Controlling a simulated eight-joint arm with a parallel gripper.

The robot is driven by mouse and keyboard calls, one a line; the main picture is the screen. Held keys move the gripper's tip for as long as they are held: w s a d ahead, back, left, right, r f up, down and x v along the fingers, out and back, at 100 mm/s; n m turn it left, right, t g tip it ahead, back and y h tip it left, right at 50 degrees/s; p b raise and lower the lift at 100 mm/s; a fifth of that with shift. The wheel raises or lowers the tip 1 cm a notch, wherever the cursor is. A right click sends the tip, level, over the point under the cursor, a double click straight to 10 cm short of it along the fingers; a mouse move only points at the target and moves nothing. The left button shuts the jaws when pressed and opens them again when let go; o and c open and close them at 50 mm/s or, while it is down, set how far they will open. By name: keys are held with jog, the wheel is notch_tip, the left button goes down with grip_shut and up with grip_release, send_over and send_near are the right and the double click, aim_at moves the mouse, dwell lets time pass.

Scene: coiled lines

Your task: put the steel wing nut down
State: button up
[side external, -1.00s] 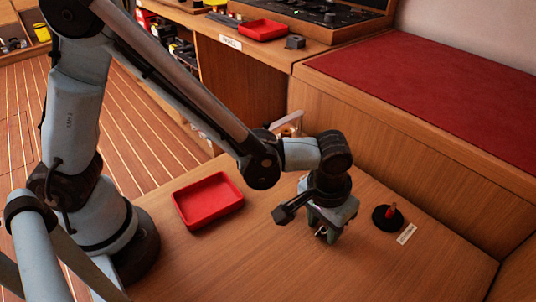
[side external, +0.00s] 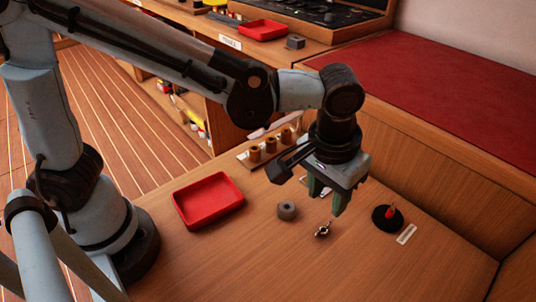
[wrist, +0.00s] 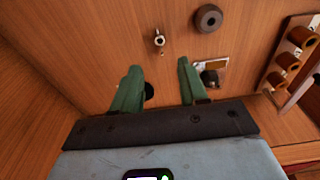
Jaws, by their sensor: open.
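The small steel wing nut (side external: 322,231) rests on the wooden table top. In the wrist view the wing nut (wrist: 159,40) lies just beyond the fingertips, clear of both. My gripper (side external: 327,201) is above the nut in the side view, its two green fingers pointing down. In the wrist view my gripper (wrist: 159,66) has its fingers spread, with nothing held between them.
A grey ring-shaped piece (side external: 287,211) lies left of the nut. An empty red tray (side external: 208,201) is farther left. A black disc with a red peg (side external: 388,217) and a white label (side external: 406,234) are at right. A rack of brown cylinders (side external: 270,150) stands behind.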

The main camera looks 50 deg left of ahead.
jog(key=s+a+r+t, duration=0.1)
jog(key=a+r+t, duration=0.1)
jog(key=a, duration=0.9)
jog(key=s+a+r+t, duration=0.1)
jog(key=a+t, duration=0.2)
jog(key=a, duration=0.8)
jog(key=shift+s+r+t, duration=0.35)
jog(key=shift+r+t, duration=0.05)
